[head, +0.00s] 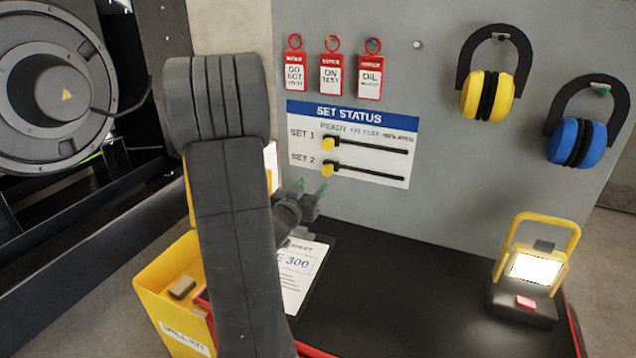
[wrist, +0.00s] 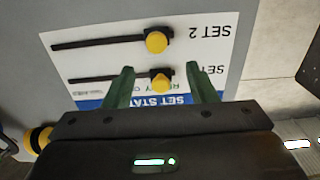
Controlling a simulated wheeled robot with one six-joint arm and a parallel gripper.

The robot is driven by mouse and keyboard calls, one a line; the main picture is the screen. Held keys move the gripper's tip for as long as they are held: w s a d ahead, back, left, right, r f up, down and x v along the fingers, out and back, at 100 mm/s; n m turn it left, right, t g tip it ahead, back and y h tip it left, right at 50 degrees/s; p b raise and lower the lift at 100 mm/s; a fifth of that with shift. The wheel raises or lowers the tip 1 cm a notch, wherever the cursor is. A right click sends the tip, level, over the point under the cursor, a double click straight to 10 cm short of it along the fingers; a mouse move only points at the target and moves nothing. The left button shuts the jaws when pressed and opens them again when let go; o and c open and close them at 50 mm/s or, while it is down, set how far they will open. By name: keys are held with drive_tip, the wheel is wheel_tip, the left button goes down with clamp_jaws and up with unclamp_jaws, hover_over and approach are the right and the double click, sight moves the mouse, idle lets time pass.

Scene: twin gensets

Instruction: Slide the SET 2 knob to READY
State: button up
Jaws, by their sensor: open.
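The SET STATUS board (head: 352,110) is on the grey panel, with two slots running right from the knobs. The yellow SET 2 knob (head: 327,169) is at the left end of the lower slot, below the READY heading. The yellow SET 1 knob (head: 328,144) is at the left end of the upper slot. My gripper (head: 309,190) is open and empty, just below and left of the SET 2 knob in the head view. The wrist view is upside down: the SET 1 knob (wrist: 160,83) shows between my fingers (wrist: 159,72), the SET 2 knob (wrist: 156,42) past their tips.
Red tags (head: 331,75) hang above the board. Yellow ear defenders (head: 487,95) and blue ones (head: 577,142) hang to its right. A lit work lamp (head: 535,268) stands on the black bench top (head: 420,290). A yellow bin (head: 160,285) is at lower left.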

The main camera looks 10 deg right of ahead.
sight(328, 170)
drive_tip(key=v, duration=0.5)
drive_tip(key=shift+s+a+b, duration=0.1)
drive_tip(key=shift+b, duration=0.2)
drive_tip(key=p+x, duration=0.3)
drive_tip(key=x, duration=1.1)
drive_tip(key=shift+s+d, duration=0.45)
drive_tip(key=shift+d, duration=0.05)
drive_tip(key=shift+a, duration=0.1)
